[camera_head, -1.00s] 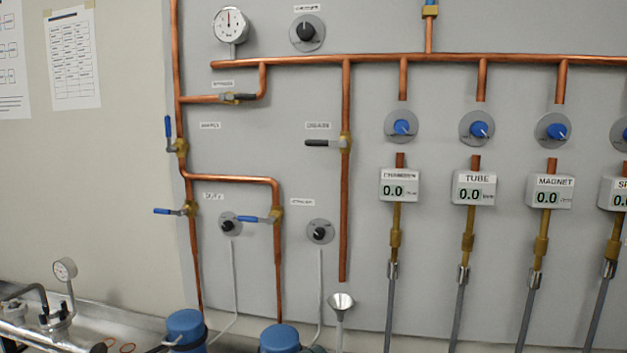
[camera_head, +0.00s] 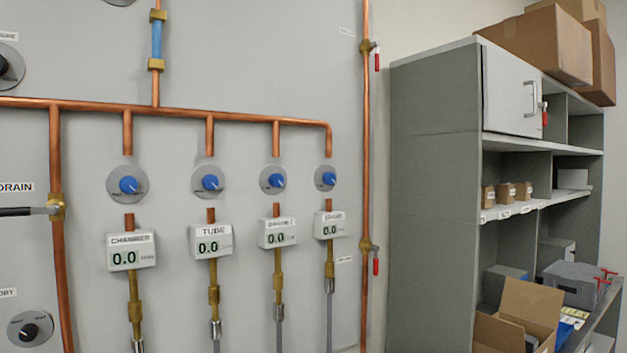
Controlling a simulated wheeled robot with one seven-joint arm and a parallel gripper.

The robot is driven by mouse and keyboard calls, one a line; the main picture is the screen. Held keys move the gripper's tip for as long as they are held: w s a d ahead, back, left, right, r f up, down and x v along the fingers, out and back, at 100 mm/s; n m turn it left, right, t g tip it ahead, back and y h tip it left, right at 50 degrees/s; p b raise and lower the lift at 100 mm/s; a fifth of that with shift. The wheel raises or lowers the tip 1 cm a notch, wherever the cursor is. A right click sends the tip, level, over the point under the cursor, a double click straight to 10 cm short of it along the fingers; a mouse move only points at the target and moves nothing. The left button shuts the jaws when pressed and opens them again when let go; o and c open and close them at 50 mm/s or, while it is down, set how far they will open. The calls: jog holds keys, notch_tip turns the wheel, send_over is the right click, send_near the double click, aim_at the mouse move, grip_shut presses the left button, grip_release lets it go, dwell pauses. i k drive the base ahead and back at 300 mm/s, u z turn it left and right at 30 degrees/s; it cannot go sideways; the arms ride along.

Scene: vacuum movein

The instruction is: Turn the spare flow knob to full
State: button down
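The spare flow knob (camera_head: 328,178) is a blue knob on a round grey dial, the rightmost of the row on the panel. Below it hangs its display box (camera_head: 329,225), whose small label seems to read SPARE and whose readout looks like 0.0. The knob's exact pointer angle is too small to tell. My gripper is not in view.
Similar blue knobs for CHAMBER (camera_head: 128,185), TUBE (camera_head: 210,182) and MAGNET (camera_head: 276,180) sit to the left. A vertical copper pipe (camera_head: 365,150) with red-handled valves runs just right of the spare knob. A grey shelf unit (camera_head: 435,180) with boxes stands further right.

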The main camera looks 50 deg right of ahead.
aim_at(328, 178)
jog(key=z, duration=1.65)
